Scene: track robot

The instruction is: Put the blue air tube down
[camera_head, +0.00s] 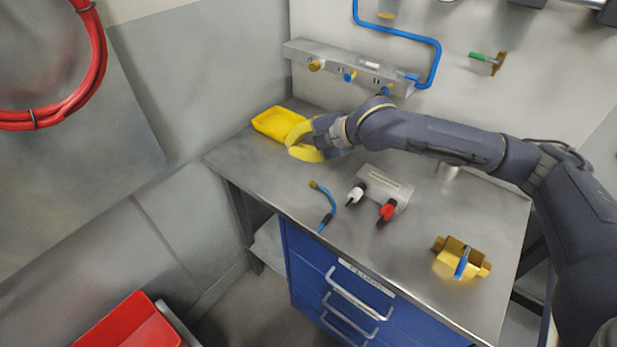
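A short blue air tube (329,205) with a brass-coloured end and a dark end lies on the metal workbench (250,165), near its front edge. Its dark end reaches close to the edge above the blue drawers. My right gripper (290,147), with yellow fingers, is above the back left of the bench, beside the yellow tray. It is apart from the blue tube and no tube shows in it. Its two fingers curve close together at the tips, so I cannot tell whether it is open or shut. My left gripper is not in view.
A yellow tray (262,127) stands at the back left. A yellow fixture (451,270) is at the front right. A valve manifold (335,58) with a blue pipe (434,62) is on the wall.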

